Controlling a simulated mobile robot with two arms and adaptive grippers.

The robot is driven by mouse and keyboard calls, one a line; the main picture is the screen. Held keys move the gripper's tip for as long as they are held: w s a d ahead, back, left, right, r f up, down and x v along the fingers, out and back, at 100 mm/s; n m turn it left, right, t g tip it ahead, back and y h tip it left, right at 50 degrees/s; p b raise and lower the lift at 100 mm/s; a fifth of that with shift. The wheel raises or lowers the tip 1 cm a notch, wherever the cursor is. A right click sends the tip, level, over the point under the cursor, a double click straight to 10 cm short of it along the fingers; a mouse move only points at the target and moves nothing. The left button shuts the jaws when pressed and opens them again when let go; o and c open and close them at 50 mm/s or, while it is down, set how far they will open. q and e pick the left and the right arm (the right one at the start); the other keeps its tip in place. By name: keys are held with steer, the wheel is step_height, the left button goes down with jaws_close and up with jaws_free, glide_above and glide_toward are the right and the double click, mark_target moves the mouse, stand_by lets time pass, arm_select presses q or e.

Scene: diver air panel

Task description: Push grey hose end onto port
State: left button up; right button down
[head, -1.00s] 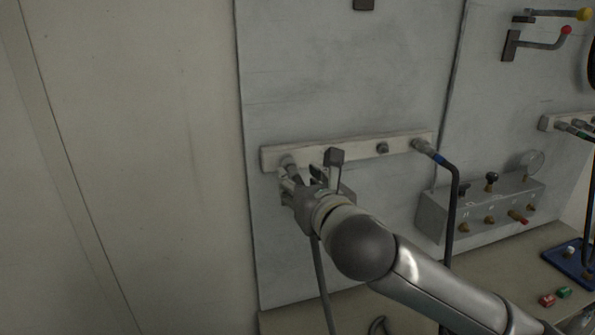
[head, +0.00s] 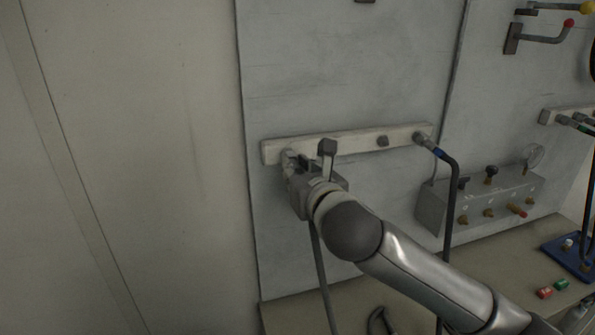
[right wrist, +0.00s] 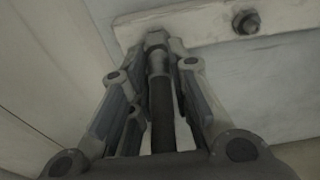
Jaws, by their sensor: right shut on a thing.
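My right gripper (head: 294,160) is at the left end of the pale rail (head: 358,143) on the wall panel. It is shut on the grey hose end (right wrist: 158,62), which shows between the fingers in the right wrist view. The dark hose (right wrist: 162,115) runs back from it between the fingers, and hangs below the gripper in the head view (head: 322,270). The hose end points at the rail, with its tip at or very close to it. The fingers hide the port there, so I cannot tell how far the end is on. My left gripper is out of view.
A bare port (head: 383,141) sits further right on the rail. A blue-banded hose (head: 452,200) is on the rail's right end. A valve box (head: 485,205) with knobs stands to the right. The bench (head: 420,290) lies below.

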steer(key=shift+s, duration=0.15)
steer(key=shift+s+d+p, duration=0.25)
steer(key=shift+s+p, duration=0.15)
steer(key=shift+s, duration=0.1)
steer(key=shift+p+v, duration=0.4)
steer(key=shift+v, duration=0.45)
stand_by(0.5)
steer(key=shift+f+p+v, duration=0.25)
steer(key=shift+p+v, duration=0.15)
steer(key=shift+v, duration=0.85)
steer(key=shift+f+p+v, duration=0.2)
steer(key=shift+p+v, duration=0.15)
steer(key=shift+v, duration=0.85)
